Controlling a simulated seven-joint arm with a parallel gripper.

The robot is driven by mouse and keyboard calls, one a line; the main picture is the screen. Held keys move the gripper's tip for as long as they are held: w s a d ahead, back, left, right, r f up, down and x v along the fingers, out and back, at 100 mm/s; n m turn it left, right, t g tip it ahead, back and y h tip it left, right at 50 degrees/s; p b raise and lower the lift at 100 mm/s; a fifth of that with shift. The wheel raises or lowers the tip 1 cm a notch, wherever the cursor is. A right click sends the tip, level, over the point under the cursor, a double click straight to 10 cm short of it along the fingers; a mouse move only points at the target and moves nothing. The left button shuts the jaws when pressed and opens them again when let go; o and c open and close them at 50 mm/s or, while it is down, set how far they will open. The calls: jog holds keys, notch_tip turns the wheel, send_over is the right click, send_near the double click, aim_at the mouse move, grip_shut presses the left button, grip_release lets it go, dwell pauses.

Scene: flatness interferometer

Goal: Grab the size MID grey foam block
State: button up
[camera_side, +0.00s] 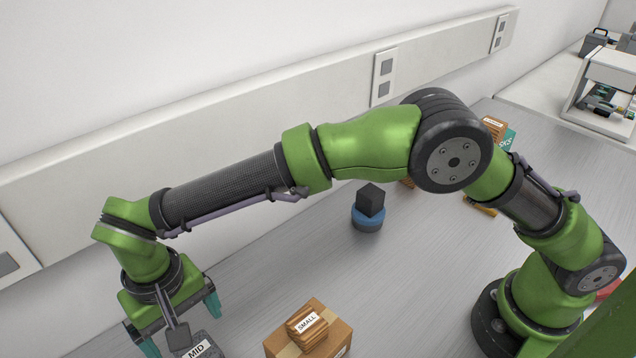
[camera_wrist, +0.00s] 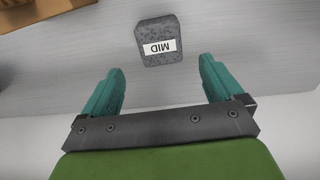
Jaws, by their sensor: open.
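The grey foam block (camera_wrist: 159,30) is speckled, with rounded corners and a white label reading MID. In the wrist view it lies on the table just beyond my gripper's fingertips, roughly centred between them and not touching either. In the side view the block (camera_side: 203,347) shows at the bottom edge, partly cut off by the frame. My gripper (camera_wrist: 161,72) has two teal fingers spread wide apart with nothing between them. In the side view my gripper (camera_side: 180,325) is at the lower left, by the block, with the fingertips partly hidden or out of frame.
A cardboard box (camera_side: 332,331) carries a wooden piece labelled SMALL (camera_side: 306,323), right of the block. A black cube (camera_side: 370,199) sits on a blue round base (camera_side: 367,219) farther back. More boxes (camera_side: 494,126) stand behind my arm. The grey table (camera_side: 270,255) between is clear.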

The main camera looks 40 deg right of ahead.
aim_at(194, 349)
jog(key=shift+s+a+f, duration=0.1)
jog(key=shift+s+f, duration=0.05)
jog(key=shift+f, duration=1.65)
jog(key=shift+s+f, duration=0.1)
jog(key=shift+f, duration=1.65)
jog(key=shift+c, duration=0.4)
jog(key=c, duration=0.9)
